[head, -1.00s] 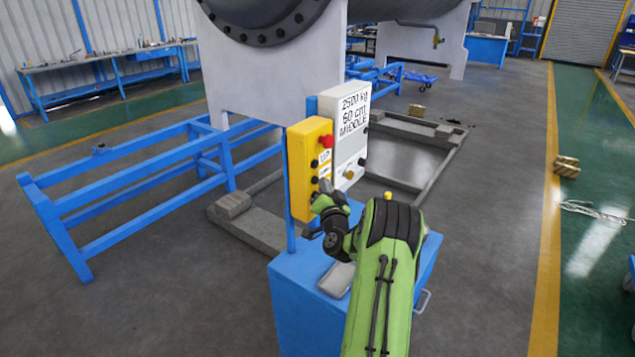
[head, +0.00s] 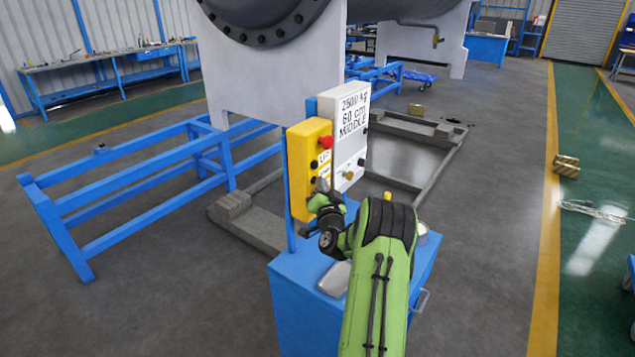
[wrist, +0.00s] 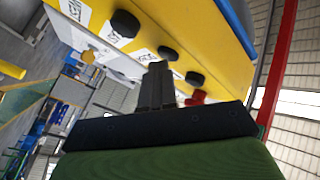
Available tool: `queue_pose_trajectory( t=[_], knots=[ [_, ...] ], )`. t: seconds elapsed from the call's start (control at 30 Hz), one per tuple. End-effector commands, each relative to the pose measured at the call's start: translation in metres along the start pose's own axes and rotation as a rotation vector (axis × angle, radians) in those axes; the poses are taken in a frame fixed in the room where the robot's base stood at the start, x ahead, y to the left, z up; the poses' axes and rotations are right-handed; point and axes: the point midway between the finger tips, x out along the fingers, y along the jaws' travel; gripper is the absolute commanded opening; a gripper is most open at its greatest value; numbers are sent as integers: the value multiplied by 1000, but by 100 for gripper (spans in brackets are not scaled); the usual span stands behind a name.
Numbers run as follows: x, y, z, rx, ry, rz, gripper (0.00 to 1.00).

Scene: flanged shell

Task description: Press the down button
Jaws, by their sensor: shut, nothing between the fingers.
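The yellow control box (head: 304,150) stands upright on a blue post, with a red button (head: 326,142) at its top and black buttons below. In the wrist view the box (wrist: 205,25) shows a lowest black button (wrist: 125,23), a middle black button (wrist: 168,53) and an upper black button (wrist: 194,78) beside the red one (wrist: 197,97). The labels are too small to tell which is down. My gripper (head: 322,186) is shut and empty at the box's lower front, hiding part of it. In the wrist view its tips (wrist: 157,66) overlap the edge of the middle button; contact cannot be told.
A white sign box (head: 352,110) reading 2500 kg, 60 cm, middle, with knobs, stands right beside the yellow box. Below is a blue cabinet (head: 300,310) with a grey object (head: 335,279) on top. A blue frame (head: 130,200) stands left.

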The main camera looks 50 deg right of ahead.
Motion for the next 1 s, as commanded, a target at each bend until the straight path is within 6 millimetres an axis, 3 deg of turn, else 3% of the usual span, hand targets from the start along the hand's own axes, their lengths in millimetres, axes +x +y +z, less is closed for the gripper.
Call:
queue_pose_trajectory(
  t=[1.0],
  knots=[
    [8, -12, 8, 7, -5, -11, 0]
  ],
)
